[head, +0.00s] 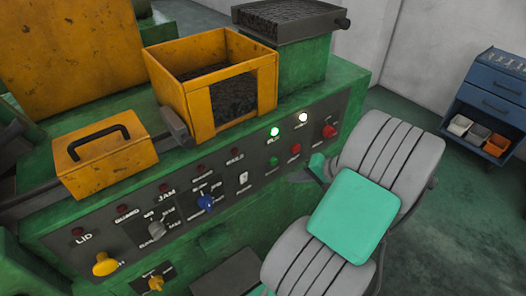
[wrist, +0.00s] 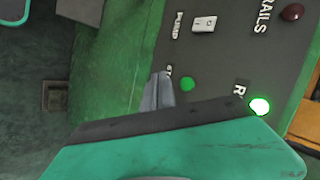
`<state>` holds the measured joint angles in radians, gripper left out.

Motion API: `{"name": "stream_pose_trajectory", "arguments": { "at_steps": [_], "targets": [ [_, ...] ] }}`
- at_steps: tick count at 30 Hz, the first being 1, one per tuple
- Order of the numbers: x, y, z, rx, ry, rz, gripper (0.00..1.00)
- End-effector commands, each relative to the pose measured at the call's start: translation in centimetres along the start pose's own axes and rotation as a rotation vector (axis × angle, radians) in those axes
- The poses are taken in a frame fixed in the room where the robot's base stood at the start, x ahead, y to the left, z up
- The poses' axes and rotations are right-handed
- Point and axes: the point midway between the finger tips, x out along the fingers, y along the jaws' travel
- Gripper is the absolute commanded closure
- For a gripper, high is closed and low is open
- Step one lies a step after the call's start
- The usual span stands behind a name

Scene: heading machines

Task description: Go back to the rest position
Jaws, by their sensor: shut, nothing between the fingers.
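My gripper (wrist: 158,92) shows in the wrist view as grey fingers, closed together with nothing between them. They are in front of the machine's dark control panel (wrist: 235,60), close to a green button (wrist: 188,84). I cannot tell whether they touch the panel. In the head view my grey and teal arm reaches in front of the panel's right end, and the fingers are small and mostly hidden there. The panel carries a lit green lamp (head: 274,132), a lit white lamp (head: 303,117), a red button (head: 330,131) and a blue knob (head: 205,203).
A yellow open bin (head: 180,95) and a yellow lid with a black handle (head: 105,165) sit on the green machine. A dark tray (head: 290,18) stands at the back. A blue cabinet (head: 495,85) is far right. The floor (head: 450,225) right of my arm is clear.

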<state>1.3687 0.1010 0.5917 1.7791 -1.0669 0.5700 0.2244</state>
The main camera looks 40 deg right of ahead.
Motion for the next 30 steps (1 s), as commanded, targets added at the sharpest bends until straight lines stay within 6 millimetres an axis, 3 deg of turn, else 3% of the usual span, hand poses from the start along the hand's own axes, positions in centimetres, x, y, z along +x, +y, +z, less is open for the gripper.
{"name": "stream_pose_trajectory", "arguments": {
  "at_steps": [4, 7, 12, 15, 17, 23, 26, 30],
  "targets": [
    [0.0, 0.2, 0.5, -0.039, -0.021, 0.006, 1.00],
    [0.1, 3.2, 1.8, -0.021, -0.068, 0.092, 1.00],
    [-0.1, 8.7, 7.1, 0.114, -0.183, 0.258, 1.00],
    [-2.1, 11.0, 10.0, 0.190, -0.226, 0.383, 1.00],
    [-3.4, 11.4, 11.4, 0.213, -0.248, 0.463, 1.00],
    [-6.0, 8.2, 13.7, 0.122, -0.292, 0.701, 1.00],
    [-6.3, 5.5, 13.8, 0.025, -0.279, 0.771, 1.00],
    [-5.6, -0.3, 13.7, -0.195, -0.230, 0.811, 1.00]
  ]
}}
